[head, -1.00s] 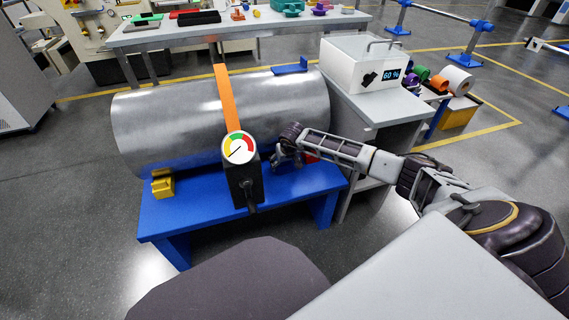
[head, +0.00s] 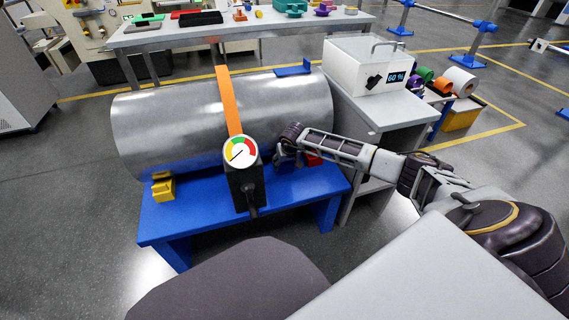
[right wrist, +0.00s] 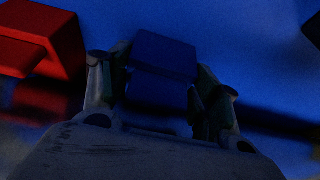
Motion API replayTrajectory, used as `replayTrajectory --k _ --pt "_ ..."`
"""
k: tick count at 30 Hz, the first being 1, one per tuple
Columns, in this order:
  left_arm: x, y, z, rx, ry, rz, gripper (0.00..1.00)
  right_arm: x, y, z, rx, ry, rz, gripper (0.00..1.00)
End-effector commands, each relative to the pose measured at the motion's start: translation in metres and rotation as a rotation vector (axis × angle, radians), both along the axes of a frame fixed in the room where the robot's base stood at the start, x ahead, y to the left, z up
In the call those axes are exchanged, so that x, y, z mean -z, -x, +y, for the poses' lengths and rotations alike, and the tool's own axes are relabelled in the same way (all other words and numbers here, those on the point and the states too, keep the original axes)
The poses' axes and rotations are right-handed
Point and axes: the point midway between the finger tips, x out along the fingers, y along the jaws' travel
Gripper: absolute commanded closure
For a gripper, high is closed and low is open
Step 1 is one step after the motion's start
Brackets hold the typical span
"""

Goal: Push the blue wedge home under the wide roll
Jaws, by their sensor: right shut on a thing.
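The wide roll (head: 165,120) is a large shiny metal cylinder lying on a blue bench (head: 200,217). My right gripper (head: 281,157) is low at the roll's front right side, near the bench top. In the dark right wrist view its fingers (right wrist: 160,90) are shut on the blue wedge (right wrist: 163,55), which sticks out ahead of them. In the head view the wedge is hidden or blends with the blue bench; I cannot tell whether it touches the roll. My left gripper is not in view.
A red block (head: 313,159) sits just right of my gripper and shows in the wrist view (right wrist: 35,45). A gauge box (head: 245,185) on an orange strap (head: 229,100) hangs left of it. A yellow wedge (head: 163,188) is at the roll's left. A side cabinet (head: 385,108) stands right.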

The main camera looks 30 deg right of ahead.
Motion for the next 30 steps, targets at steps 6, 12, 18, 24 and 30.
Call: replayTrajectory --k 6,12,18,24,30 --pt "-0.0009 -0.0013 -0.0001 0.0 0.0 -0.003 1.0 -0.0003 -0.0002 -0.0017 0.003 0.0 -0.001 0.71" --pt "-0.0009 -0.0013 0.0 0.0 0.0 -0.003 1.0 -0.0016 -0.0013 -0.0027 0.004 0.001 -0.004 0.71" --pt "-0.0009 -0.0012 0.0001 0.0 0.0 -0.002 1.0 -0.0029 -0.0026 -0.0034 0.004 0.002 -0.008 0.2" --pt "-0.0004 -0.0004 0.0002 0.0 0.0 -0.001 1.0 -0.0044 -0.0039 -0.0042 0.005 0.002 -0.012 0.13" --pt "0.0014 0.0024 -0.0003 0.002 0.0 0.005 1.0 -0.0058 -0.005 -0.0047 0.005 0.003 -0.015 0.13"
